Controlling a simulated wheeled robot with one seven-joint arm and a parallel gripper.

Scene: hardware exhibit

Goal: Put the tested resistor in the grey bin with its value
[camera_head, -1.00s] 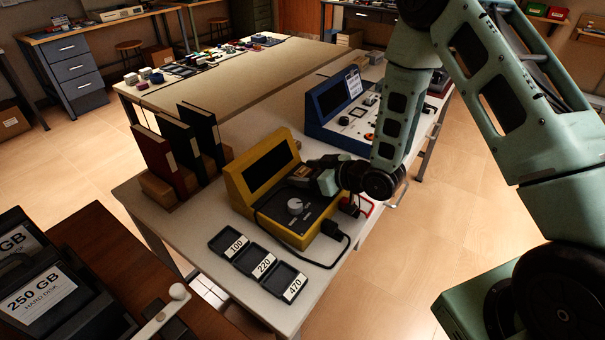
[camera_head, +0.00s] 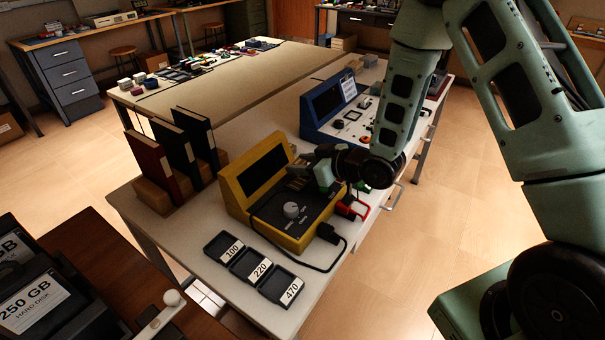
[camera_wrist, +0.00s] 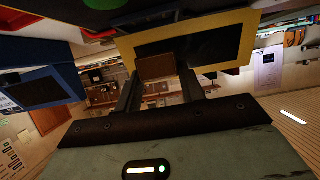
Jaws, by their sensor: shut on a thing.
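My gripper (camera_head: 297,170) is shut on a small brown block (camera_wrist: 155,67), apparently the resistor piece; its marking is not readable. It hangs by the right end of the yellow tester (camera_head: 240,204), close to its top. In the wrist view the block sits between the two fingers, with the tester's dark screen (camera_wrist: 205,45) beyond it. That screen shows no readable value in either view. Three small grey bins lie in a row in front of the tester: 100 (camera_head: 212,252), 220 (camera_head: 238,272) and 470 (camera_head: 270,294). All three look empty.
A black cable (camera_head: 300,266) curves from the tester beside the bins. Bookends with binders (camera_head: 190,150) stand to the left. A blue instrument (camera_head: 325,110) stands behind. Red leads (camera_head: 352,207) lie at the table's right edge. The bench between tester and bins is narrow.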

